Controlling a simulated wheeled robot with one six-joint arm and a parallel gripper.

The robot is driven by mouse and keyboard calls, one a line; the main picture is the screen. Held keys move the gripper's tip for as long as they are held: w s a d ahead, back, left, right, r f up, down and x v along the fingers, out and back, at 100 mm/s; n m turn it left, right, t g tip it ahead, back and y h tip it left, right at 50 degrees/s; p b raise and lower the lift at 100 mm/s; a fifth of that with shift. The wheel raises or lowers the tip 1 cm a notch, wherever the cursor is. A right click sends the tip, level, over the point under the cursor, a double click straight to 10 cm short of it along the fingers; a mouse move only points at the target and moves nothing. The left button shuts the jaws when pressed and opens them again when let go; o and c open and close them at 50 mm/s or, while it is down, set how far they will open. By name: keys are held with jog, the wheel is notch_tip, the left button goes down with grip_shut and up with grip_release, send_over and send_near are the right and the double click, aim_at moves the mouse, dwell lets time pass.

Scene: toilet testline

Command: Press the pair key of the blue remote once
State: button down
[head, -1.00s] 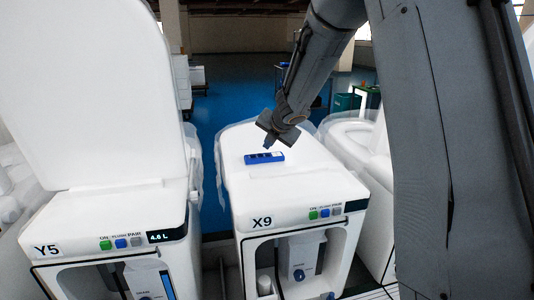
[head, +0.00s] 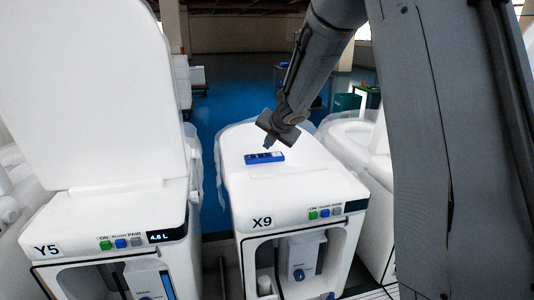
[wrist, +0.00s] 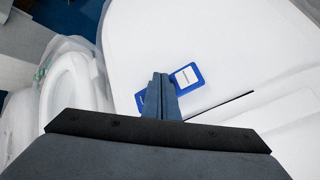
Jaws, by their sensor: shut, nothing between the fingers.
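The blue remote (head: 264,158) lies flat on the white lid of the toilet unit marked X9 (head: 297,178). Dark keys show along its top in the head view, but their labels are too small to read. In the wrist view one end of the remote (wrist: 186,77), with a white label, shows beyond my fingers, and a blue bit shows at their left; its middle is hidden behind them. My gripper (head: 267,146) is shut and empty, its tips just above the remote; it also shows in the wrist view (wrist: 160,80). I cannot tell whether the tips touch a key.
Unit Y5 (head: 95,235) stands to the left with its tall lid (head: 85,90) raised and a display reading 4.6 L. Another white unit (head: 352,135) is close on the right. The X9 lid around the remote is clear.

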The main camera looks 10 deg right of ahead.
aim_at(269, 157)
jog(key=shift+f, duration=0.15)
jog(key=shift+w+d+f+b, duration=0.1)
jog(key=shift+w+f+b, duration=0.05)
jog(key=shift+f+b, duration=0.2)
jog(key=shift+f+b, duration=0.35)
jog(key=shift+b, duration=0.15)
dwell(0.7)
jog(key=shift+r, duration=0.1)
jog(key=shift+r+p, duration=0.75)
jog(key=shift+p, duration=0.3)
jog(key=shift+r, duration=0.1)
notch_tip(269, 157, up, 5)
jog(key=p, duration=0.6)
dwell(0.4)
